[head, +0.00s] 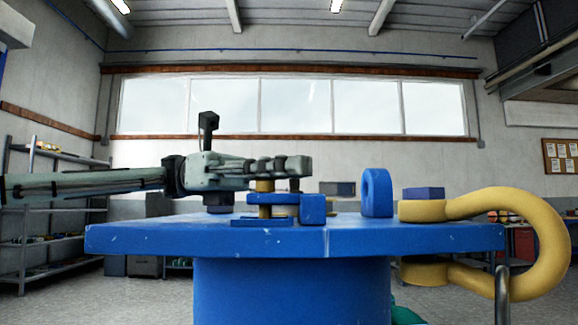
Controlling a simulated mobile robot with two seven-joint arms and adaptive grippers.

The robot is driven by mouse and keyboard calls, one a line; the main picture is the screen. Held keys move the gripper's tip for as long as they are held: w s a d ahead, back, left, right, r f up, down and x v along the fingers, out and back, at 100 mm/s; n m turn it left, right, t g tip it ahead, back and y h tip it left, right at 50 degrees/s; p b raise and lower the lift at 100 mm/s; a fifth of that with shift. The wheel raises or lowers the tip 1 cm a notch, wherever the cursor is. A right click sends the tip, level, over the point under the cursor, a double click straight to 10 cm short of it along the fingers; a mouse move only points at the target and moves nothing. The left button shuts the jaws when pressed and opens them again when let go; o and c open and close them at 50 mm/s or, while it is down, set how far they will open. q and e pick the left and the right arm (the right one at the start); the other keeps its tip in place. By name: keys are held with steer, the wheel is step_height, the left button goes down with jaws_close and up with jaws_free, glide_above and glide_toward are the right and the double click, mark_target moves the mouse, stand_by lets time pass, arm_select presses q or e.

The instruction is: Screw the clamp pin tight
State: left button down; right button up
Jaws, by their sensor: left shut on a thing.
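My left gripper (285,166) comes in from the left, level, above a blue clamp (312,209) on the blue plate (400,238). It is shut on the top of the brass-coloured clamp pin (265,211). The pin stands upright through the clamp's left part. Its head is hidden by the fingers. I cannot tell how far the pin is screwed in. My right gripper is not in view.
Right of the clamp stand a blue upright lug (377,193) with a hole and a large yellow shackle (548,225) with a blue block (423,193) on its end. The plate rests on a blue column (290,290). Shelves (55,200) stand far left.

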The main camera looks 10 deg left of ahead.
arm_select(q)
steer(key=shift+r, duration=0.25)
steer(key=c, duration=1.6)
jaws_free()
steer(key=shift+s+d, duration=0.1)
steer(key=shift+f, duration=0.15)
steer(key=v, duration=1.2)
steer(key=shift+o, duration=0.5)
